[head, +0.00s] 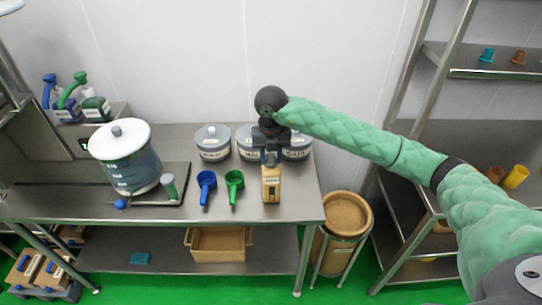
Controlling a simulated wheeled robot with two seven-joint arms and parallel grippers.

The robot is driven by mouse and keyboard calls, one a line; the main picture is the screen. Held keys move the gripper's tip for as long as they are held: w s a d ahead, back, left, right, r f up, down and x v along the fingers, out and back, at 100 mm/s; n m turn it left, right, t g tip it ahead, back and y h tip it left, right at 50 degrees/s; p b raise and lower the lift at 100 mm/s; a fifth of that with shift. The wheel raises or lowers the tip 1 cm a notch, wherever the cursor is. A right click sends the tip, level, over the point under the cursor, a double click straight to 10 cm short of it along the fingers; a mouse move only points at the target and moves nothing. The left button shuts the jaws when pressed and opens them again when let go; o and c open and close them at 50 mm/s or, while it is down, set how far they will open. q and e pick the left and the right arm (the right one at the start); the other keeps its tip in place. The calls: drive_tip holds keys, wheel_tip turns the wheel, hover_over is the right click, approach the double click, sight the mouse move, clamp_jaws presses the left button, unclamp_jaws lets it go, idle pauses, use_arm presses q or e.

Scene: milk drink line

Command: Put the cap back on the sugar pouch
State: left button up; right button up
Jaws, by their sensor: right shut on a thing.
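A small tan pouch (271,188) with a pale label stands upright near the right end of the steel table. I take it for the sugar pouch. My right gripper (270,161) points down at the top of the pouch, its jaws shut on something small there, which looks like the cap. The cap itself is hidden between the fingers, and I cannot tell whether it touches the pouch's neck. My left gripper is not in view.
A blue scoop (206,186) and a green scoop (234,185) lie left of the pouch. Grey lidded tubs (213,142) stand behind, partly covered by my gripper. A large white-lidded vessel (128,165) stands further left. A brown bin (347,218) is beside the table's right end.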

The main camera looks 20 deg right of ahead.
drive_tip(key=shift+f+b, duration=0.2)
drive_tip(key=shift+b, duration=0.55)
idle(0.8)
idle(0.4)
drive_tip(key=o, duration=1.6)
drive_tip(key=shift+o, duration=0.2)
drive_tip(key=shift+r, duration=0.15)
drive_tip(key=shift+r+p, duration=0.85)
drive_tip(key=shift+r, duration=2.55)
clamp_jaws()
